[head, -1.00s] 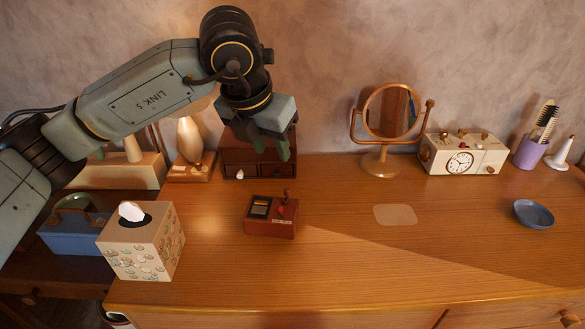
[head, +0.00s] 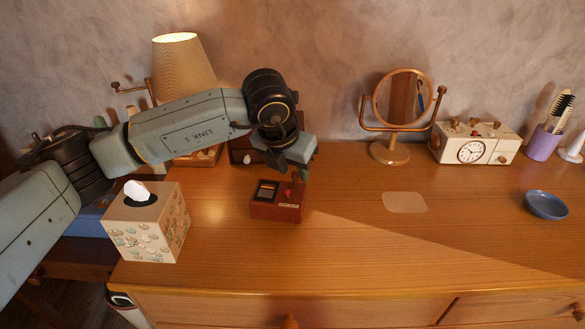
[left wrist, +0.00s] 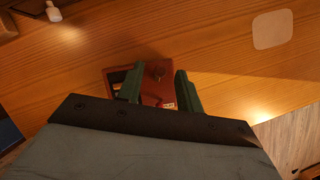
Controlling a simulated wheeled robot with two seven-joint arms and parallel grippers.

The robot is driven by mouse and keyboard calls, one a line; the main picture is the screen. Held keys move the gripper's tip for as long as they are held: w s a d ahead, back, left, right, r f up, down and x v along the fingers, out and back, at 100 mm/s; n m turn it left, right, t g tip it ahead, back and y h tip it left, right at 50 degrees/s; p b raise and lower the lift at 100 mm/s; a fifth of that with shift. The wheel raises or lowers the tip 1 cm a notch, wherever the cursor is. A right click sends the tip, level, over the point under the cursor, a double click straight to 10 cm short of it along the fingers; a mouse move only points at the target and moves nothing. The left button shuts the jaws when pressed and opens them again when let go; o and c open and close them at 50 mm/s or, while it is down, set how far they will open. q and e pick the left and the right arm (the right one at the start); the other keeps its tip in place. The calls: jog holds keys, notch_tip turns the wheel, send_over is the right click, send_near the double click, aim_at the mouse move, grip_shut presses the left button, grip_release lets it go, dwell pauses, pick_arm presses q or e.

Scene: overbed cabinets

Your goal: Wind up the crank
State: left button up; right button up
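A small red-brown box (head: 276,212) with a dark window stands on the wooden dresser top. Its crank (head: 289,193) is red and sits on the right part of the box. In the left wrist view the box (left wrist: 152,97) lies below the fingers, with the crank's knob (left wrist: 157,72) showing between them. My left gripper (head: 287,170) points down just above the box. Its two green fingers are apart in the left wrist view (left wrist: 159,82), with nothing held. In the head view the gripper partly hides the crank's top. My right gripper is not in view.
A tissue box (head: 148,225) stands left of the red-brown box, under my arm. A small drawer chest (head: 240,150) is behind it. A round mirror (head: 402,97), a clock radio (head: 472,150) and a blue dish (head: 546,205) are to the right. The dresser's front middle is clear.

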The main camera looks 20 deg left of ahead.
pick_arm(q)
grip_shut()
dwell(0.4)
